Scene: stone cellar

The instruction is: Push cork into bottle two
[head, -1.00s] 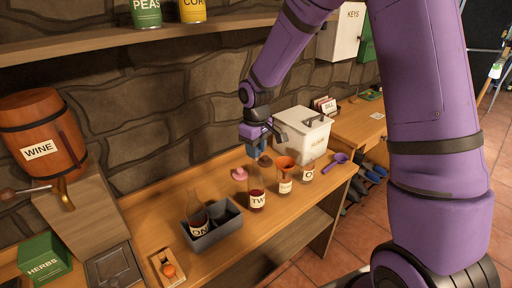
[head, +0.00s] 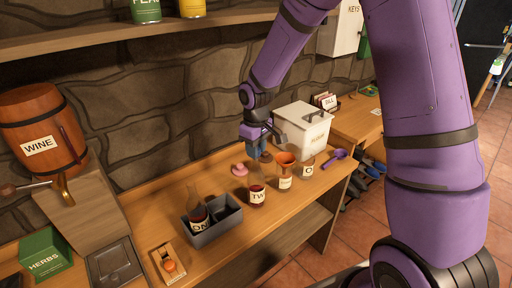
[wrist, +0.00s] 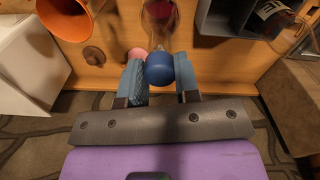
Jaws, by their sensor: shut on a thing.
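Bottle two (head: 257,196) is clear glass with dark red liquid and a "TW" label. It stands upright on the wooden bench, and part of it shows at the top of the wrist view (wrist: 160,12). My gripper (head: 258,149) is above and behind bottle two, apart from it. In the wrist view its blue-grey fingers are shut on a smooth blue ball-shaped thing (wrist: 159,69). Whether this is the head of a cork I cannot tell; its underside is hidden. A brown round stopper-like thing (wrist: 94,55) and a pink one (head: 240,169) lie beyond the fingers.
Bottle one (head: 196,212) stands in a grey divided tray (head: 217,233) left of bottle two. A jar with an orange funnel (head: 285,160), another labelled jar (head: 307,168), a purple scoop (head: 336,157) and a white lidded box (head: 302,130) are to the right.

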